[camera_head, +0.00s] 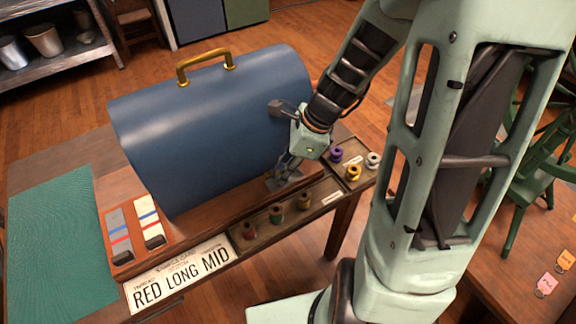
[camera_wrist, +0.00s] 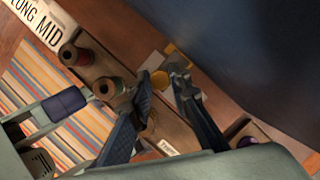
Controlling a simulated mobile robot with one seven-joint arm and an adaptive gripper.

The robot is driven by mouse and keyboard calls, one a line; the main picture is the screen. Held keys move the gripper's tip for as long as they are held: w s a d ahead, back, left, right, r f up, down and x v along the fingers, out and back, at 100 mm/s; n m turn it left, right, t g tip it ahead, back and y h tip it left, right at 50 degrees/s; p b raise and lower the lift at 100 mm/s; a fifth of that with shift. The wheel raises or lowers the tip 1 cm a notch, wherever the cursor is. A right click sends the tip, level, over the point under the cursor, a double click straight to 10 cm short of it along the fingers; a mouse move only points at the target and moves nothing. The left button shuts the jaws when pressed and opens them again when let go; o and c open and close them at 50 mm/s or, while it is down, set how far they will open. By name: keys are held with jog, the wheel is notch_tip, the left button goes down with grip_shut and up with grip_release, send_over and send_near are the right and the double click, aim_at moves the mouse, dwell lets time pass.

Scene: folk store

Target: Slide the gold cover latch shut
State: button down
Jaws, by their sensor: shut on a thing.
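The blue rounded cover (camera_head: 215,110) stands closed on the wooden table, with a gold handle (camera_head: 205,64) on top. My gripper (camera_head: 281,180) is low at the cover's front right edge, pointing down. In the wrist view my gripper (camera_wrist: 163,84) has its two dark fingers on either side of the gold latch's round knob (camera_wrist: 159,79), shut on it. More gold shows just behind the knob, near the cover's lower edge. In the head view the fingers and wrist hide the latch, so how far it has slid cannot be told.
A spool tray (camera_head: 268,239) with several coloured spools runs along the table's front, close under my gripper. A sign reading "RED LONG MID" (camera_head: 182,275) and two striped cards (camera_head: 148,222) lie left. A green mat (camera_head: 60,240) covers the far left.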

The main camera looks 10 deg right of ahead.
jog(key=shift+s+a, duration=0.1)
jog(key=shift+a, duration=0.15)
jog(key=c, duration=1.8)
grip_release()
jog(key=shift+d+r, duration=0.2)
jog(key=shift+r, duration=0.25)
jog(key=v, duration=1.1)
